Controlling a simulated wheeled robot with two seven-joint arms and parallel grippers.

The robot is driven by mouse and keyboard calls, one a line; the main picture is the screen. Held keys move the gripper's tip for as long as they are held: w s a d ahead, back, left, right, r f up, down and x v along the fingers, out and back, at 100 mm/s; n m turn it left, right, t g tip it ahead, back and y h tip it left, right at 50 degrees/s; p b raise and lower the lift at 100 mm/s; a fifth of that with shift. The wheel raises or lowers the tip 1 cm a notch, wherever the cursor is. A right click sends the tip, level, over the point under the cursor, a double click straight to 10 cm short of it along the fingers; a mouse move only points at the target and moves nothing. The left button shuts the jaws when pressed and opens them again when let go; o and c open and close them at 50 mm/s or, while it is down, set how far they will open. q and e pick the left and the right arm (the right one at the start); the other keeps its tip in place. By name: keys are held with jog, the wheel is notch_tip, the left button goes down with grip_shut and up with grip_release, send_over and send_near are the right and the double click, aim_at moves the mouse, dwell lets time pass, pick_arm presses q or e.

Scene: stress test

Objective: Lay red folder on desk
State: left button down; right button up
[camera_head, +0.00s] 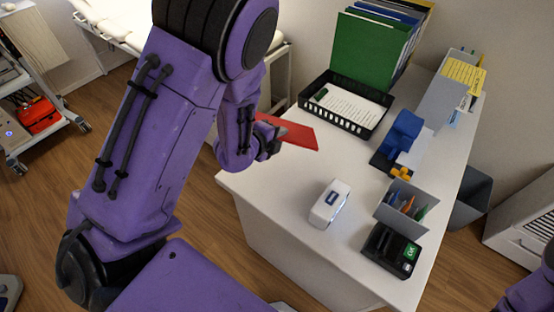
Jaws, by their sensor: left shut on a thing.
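The red folder (296,134) shows as a thin flat red sheet. My left gripper (272,138) is shut on its left end, and my left arm hides part of it. The folder appears over the left edge of the white desk (277,190); I cannot tell whether it touches the surface. Part of my right arm shows at the lower right corner, but its gripper is out of view.
The desk's front left is bare.

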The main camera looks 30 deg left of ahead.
pick_arm(q)
jog(key=shift+s+f+b, duration=0.1)
jog(key=shift+f+b, duration=0.15)
jog(key=shift+b, duration=0.05)
notch_tip(320, 180, down, 10)
jog(key=b, duration=0.8)
jog(key=shift+r, duration=0.3)
jog(key=c, duration=1.3)
grip_release()
jog(key=shift+o, duration=0.2)
jog(key=p+v, duration=0.5)
jog(key=v, duration=0.3)
